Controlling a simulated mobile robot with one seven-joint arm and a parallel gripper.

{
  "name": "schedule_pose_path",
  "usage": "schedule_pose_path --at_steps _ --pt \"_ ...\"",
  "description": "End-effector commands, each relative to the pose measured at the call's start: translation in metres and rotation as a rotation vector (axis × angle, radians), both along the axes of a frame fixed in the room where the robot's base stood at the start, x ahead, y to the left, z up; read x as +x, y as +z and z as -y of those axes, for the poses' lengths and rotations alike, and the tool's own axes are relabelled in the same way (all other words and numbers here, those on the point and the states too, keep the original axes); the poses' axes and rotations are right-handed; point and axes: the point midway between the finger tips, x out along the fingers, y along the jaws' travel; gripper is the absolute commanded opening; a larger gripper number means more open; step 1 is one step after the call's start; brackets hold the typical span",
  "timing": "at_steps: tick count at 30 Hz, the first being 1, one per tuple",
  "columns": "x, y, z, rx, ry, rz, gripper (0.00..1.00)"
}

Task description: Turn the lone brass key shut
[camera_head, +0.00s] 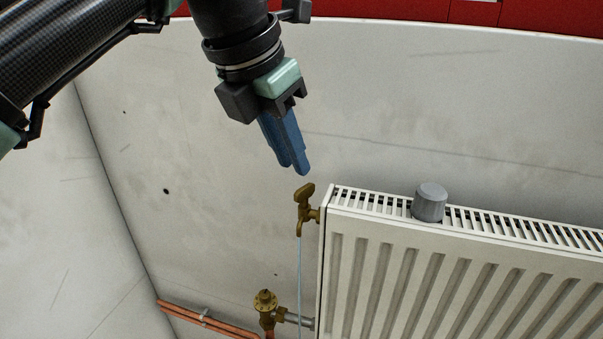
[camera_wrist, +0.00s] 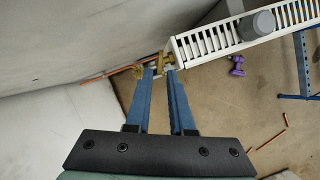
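The brass key (camera_head: 305,192) sits on a brass bleed valve (camera_head: 304,214) at the upper left end of the white radiator (camera_head: 400,245). Its flat head is tilted. A thin pale blue stream (camera_head: 299,270) runs straight down from the valve. My gripper (camera_head: 293,170), with blue fingers, hangs just above the key, pointing down, apart from it. In the wrist view the fingers (camera_wrist: 160,75) are spread with a clear gap and nothing held. The brass key (camera_wrist: 159,63) shows there just beyond the gap.
A grey cap (camera_head: 430,202) stands on the radiator's top grille. A lower brass valve (camera_head: 265,305) joins copper pipes (camera_head: 208,319) near the wall. Purple dumbbells (camera_wrist: 237,65) and a blue stand (camera_wrist: 303,65) are on the floor. The wall left of the radiator is clear.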

Motion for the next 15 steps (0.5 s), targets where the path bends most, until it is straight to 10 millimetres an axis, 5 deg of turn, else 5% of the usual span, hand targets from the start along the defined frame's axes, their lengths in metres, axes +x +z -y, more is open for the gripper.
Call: schedule_pose_path --at_steps 6,15 --pt "0.010 -0.036 0.011 -0.001 -0.002 -0.002 0.21" --pt "0.015 -0.051 0.015 -0.002 -0.002 0.000 0.21"
